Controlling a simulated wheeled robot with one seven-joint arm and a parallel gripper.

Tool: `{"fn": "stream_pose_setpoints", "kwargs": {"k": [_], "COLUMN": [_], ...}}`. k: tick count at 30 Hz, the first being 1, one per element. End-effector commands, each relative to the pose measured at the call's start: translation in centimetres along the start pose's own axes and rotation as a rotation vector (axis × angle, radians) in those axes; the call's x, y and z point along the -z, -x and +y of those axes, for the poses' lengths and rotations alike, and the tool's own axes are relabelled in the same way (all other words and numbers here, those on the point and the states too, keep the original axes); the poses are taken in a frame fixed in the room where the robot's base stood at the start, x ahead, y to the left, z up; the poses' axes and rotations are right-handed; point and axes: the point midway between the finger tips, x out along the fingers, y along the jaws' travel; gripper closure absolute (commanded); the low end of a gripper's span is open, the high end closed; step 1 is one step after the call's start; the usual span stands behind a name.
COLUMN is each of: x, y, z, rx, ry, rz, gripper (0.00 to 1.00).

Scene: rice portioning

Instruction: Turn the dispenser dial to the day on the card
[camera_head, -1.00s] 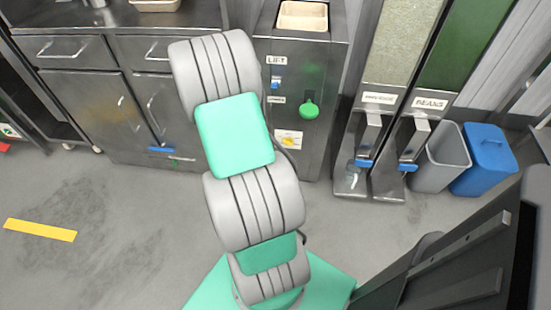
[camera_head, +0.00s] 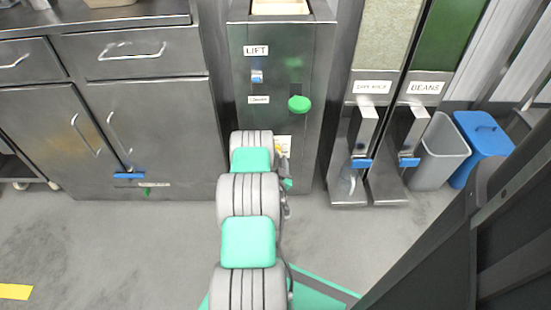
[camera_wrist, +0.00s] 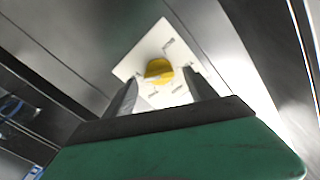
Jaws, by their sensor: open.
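The yellow dial (camera_wrist: 157,69) sits on a white square plate (camera_wrist: 146,53) on the metal dispenser front in the wrist view. Small marks ring the dial, too blurred to read. In the head view, the plate (camera_head: 287,143) shows only partly behind my arm. My gripper (camera_wrist: 160,78) is open, with one dark finger on each side of the dial's lower part in the picture. I cannot tell whether the fingers touch it. I cannot make out the card with the day.
The dispenser front (camera_head: 278,80) has a LIFT label, a small blue switch (camera_head: 257,76) and a green knob (camera_head: 299,104) above the plate. Two grain dispensers with blue levers (camera_head: 361,163) stand to the right, then a grey bin (camera_head: 440,150) and a blue bin (camera_head: 483,145). Steel drawers stand left.

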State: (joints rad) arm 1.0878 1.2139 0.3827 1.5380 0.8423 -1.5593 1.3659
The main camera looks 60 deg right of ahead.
Motion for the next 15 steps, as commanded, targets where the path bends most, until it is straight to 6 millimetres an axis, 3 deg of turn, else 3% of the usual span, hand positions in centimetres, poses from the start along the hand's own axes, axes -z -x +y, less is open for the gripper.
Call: {"fn": "stream_pose_setpoints", "kwargs": {"k": [15], "x": [0.12], "y": [-0.92], "z": [0.13], "rx": [-0.003], "ry": [0.0], "rz": [0.002], "gripper": [0.37]}}
